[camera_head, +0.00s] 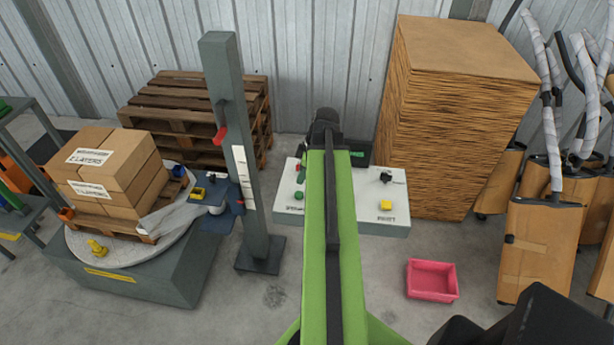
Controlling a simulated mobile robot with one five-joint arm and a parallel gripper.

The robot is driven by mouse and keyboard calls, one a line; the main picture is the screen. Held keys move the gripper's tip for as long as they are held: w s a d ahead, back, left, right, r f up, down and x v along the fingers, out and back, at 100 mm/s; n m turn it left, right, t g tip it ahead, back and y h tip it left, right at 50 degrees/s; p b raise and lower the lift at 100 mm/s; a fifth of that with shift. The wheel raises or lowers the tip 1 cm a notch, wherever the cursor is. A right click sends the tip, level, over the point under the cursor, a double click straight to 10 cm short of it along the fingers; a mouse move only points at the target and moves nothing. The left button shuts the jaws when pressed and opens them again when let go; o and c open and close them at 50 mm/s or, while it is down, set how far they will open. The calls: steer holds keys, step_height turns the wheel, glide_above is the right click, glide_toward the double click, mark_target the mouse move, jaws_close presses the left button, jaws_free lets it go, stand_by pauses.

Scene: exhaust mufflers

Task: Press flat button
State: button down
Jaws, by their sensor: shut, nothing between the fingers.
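A pale control panel box (370,222) stands on the floor in the middle, behind my green arm. On it are a green button (299,195) at the left, a yellow button (386,204) at the right front and a black knob (385,177) at the right back. A small red part shows at the left back. The printed labels are too small to read surely, and I cannot tell which button is the flat one. My gripper (299,172) is shut and empty over the panel's left side, partly hidden by my arm. I cannot tell whether it touches anything.
A grey post (238,150) with a red handle stands left of the panel. Further left, boxes (110,170) sit on a turntable (130,250). Pallets (190,110) and a cardboard stack (450,110) stand behind. A pink bin (432,280) lies right on otherwise clear floor.

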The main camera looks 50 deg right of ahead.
mark_target(298, 194)
steer(key=b+x, duration=0.2)
steer(key=x, duration=0.1)
steer(key=s+b+x, duration=0.1)
steer(key=b+x, duration=0.1)
steer(key=shift+w+d+f, duration=0.1)
steer(key=shift+d+f, duration=0.2)
steer(key=shift+f, duration=0.1)
